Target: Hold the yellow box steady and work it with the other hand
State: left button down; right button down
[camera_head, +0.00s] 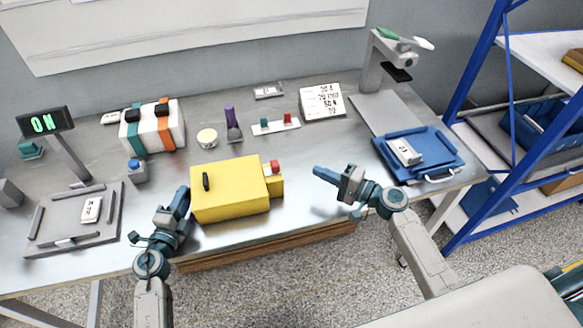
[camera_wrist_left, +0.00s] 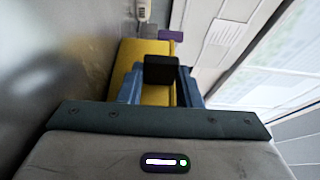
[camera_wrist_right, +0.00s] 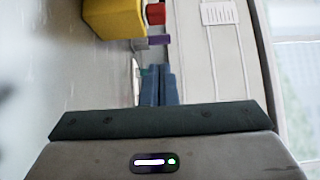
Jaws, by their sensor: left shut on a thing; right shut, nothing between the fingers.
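The yellow box (camera_head: 235,205) sits near the front edge of the table, with an upright black piece (camera_head: 206,181) on top. A red button (camera_head: 275,166) is on the small yellow block at its right end. In the right wrist view the red button (camera_wrist_right: 155,14) is ahead, left of the fingers.
Behind the box stand a purple-topped item (camera_head: 230,118), a round tin (camera_head: 207,138) and a strip with red and green pieces (camera_head: 275,126). A blue tray (camera_head: 440,165) lies to the right, a grey tray (camera_head: 60,240) to the left. An "ON" display (camera_head: 44,123) stands at left.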

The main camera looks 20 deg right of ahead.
aim_at(279, 170)
jog(key=x, duration=0.2)
jog(key=a+x, duration=0.1)
jog(key=x, duration=0.2)
jog(key=s+x, duration=0.1)
jog(key=x, duration=0.1)
jog(key=shift+a, duration=0.9)
jog(key=shift+a, duration=0.1)
jog(key=shift+a, duration=1.35)
pick_arm(q)
jog(key=shift+d, duration=0.1)
pick_arm(e)
jog(key=shift+d, duration=0.2)
jog(key=d, duration=0.3)
jog(key=shift+d, duration=0.35)
jog(key=v, duration=1)
